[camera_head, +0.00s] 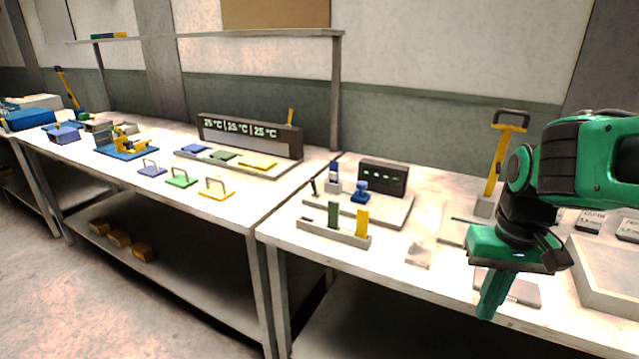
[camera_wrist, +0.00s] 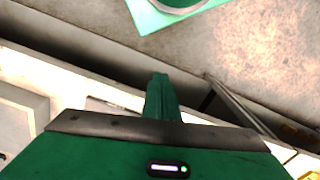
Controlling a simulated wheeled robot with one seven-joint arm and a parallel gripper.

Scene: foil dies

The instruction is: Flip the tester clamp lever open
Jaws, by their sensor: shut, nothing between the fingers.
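My green gripper (camera_head: 487,308) is at the right, over the front part of the right bench, fingers pointing down and shut with nothing between them. Its closed fingers (camera_wrist: 160,92) also show in the wrist view. A tester-like unit with a dark panel (camera_head: 383,178) stands left of my gripper, on a grey base with a blue knob (camera_head: 360,191) and a small blue-and-white upright part (camera_head: 334,178). A yellow upright lever with a dark handle (camera_head: 494,165) stands in a grey block behind my gripper. I cannot tell which part is the clamp lever. My gripper touches none of these.
A grey rack (camera_head: 330,238) holds a green and a yellow upright piece. A pale flat box (camera_head: 610,275) lies right of my gripper, with small labelled blocks (camera_head: 593,220) behind it. The left bench carries a temperature display (camera_head: 250,135) and several handled plates. Bare bench lies around the rack.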

